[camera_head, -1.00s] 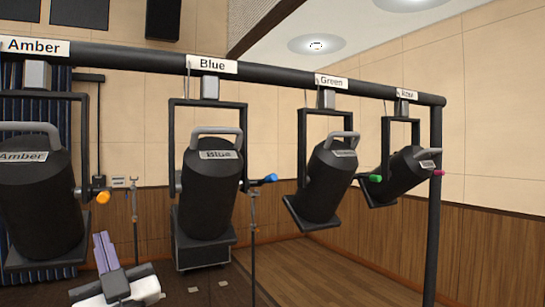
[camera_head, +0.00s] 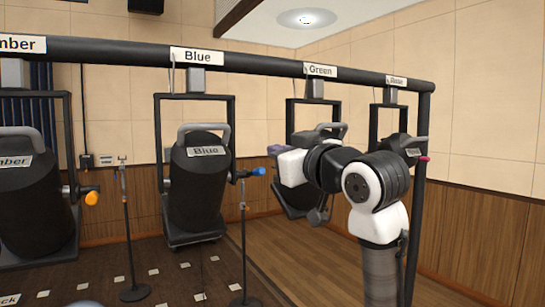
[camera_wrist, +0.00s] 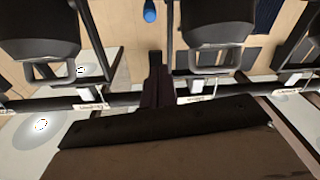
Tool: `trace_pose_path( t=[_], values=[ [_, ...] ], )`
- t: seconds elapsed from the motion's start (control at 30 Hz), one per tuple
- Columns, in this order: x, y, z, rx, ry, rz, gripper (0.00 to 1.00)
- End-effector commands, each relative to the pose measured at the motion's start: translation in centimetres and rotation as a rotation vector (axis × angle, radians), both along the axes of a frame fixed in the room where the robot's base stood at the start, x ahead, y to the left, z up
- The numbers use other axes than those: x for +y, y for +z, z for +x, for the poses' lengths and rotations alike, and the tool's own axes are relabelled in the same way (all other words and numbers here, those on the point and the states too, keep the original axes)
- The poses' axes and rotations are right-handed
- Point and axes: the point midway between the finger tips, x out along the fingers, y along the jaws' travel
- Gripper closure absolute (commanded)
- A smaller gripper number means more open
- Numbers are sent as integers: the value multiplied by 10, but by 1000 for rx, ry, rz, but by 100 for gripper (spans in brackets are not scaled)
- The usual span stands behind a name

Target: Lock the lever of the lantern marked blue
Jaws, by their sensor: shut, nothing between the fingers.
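The lantern marked blue (camera_head: 195,190) is a black can in a yoke under its Blue label (camera_head: 197,56). Its lever with a blue knob (camera_head: 259,171) sticks out from the yoke's right side. In the wrist view the picture is upside down; the blue knob (camera_wrist: 150,11) shows at the top, left of the blue lantern (camera_wrist: 215,20). My gripper (camera_head: 275,150) has purple fingers, is shut and empty, and appears just above and right of the knob in the head view, apart from it. Its fingers (camera_wrist: 157,65) also show in the wrist view, below the knob.
An overhead black pipe (camera_head: 265,66) carries the lanterns. The amber lantern (camera_head: 30,190) with an orange knob (camera_head: 91,198) hangs left. The green lantern (camera_head: 288,197) is partly behind my arm; another with a pink knob (camera_head: 424,158) hangs right. Thin stands (camera_head: 127,230) rise from the floor.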

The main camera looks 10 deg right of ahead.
Motion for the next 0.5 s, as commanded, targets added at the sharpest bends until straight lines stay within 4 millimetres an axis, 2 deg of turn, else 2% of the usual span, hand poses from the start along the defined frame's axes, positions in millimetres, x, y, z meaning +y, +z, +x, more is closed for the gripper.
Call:
trace_pose_path(
  t=[0.43, 0.5],
  values=[
    [42, 11, 84, 5, 2, 2, 100],
    [35, -4, 80, 3, -2, 4, 100]
  ],
)
